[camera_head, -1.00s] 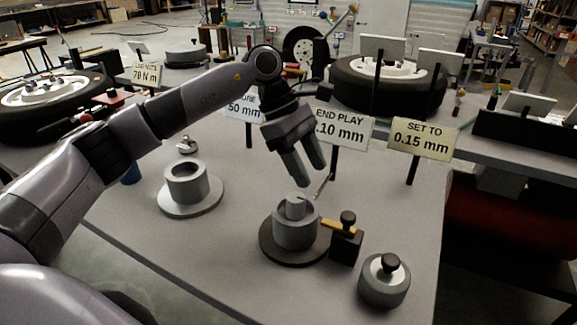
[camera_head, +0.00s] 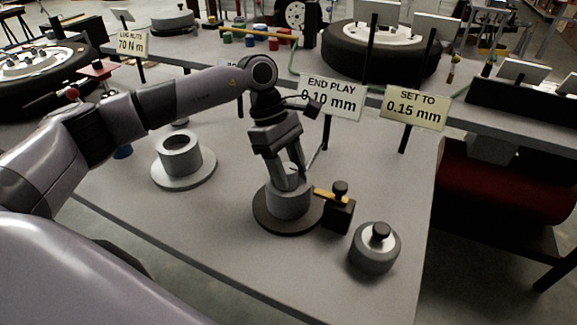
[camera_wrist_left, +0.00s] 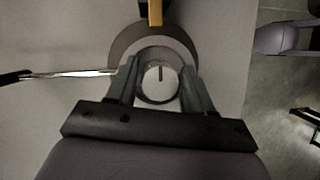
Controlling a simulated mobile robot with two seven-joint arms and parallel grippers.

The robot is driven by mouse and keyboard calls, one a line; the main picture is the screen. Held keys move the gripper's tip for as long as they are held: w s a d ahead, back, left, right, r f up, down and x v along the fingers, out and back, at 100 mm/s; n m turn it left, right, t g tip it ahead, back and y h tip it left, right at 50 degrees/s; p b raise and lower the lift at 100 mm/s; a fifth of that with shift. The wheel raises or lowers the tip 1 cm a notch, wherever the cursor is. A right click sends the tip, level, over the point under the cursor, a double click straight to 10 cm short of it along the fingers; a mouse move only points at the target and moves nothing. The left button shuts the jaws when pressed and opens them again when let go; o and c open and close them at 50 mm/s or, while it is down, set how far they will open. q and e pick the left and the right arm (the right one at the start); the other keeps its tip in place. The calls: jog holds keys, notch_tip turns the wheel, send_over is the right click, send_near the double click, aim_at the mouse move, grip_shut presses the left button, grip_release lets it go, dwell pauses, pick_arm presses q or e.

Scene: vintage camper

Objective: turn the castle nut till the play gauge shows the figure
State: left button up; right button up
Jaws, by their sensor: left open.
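The grey hub (camera_head: 290,203) stands upright on a dark round base (camera_head: 262,214). My left gripper (camera_head: 288,178) points down over it, with its open fingers on both sides of the hub's top. In the left wrist view the fingers (camera_wrist_left: 158,85) flank a round pale piece with a dark line (camera_wrist_left: 158,82) inside the hub's ring. I cannot make out the castle nut's notches, or whether the fingers touch it. The end play sign (camera_head: 331,97) reads 0.10 mm, its first digits partly covered by my arm. The set-to sign (camera_head: 415,107) reads 0.15 mm. My right gripper is out of view.
A black block with a knob and yellow bar (camera_head: 338,213) stands close right of the hub. A grey cylinder with a black knob (camera_head: 375,248) is further right. A hollow collar (camera_head: 181,160) stands left. A thin metal rod (camera_wrist_left: 75,73) reaches the hub from the left.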

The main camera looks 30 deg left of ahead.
pick_arm(q)
jog(key=c, duration=0.8)
jog(key=shift+o, duration=0.2)
jog(key=shift+n, duration=0.4)
jog(key=n+t+b, duration=0.1)
jog(key=n, duration=0.2)
jog(key=shift+t, duration=0.3)
jog(key=shift+n+t+b, duration=0.4)
jog(key=shift+n+b, duration=0.05)
jog(key=shift+n, duration=0.65)
jog(key=shift+r, duration=0.1)
jog(key=o, duration=0.8)
jog(key=shift+c, duration=0.2)
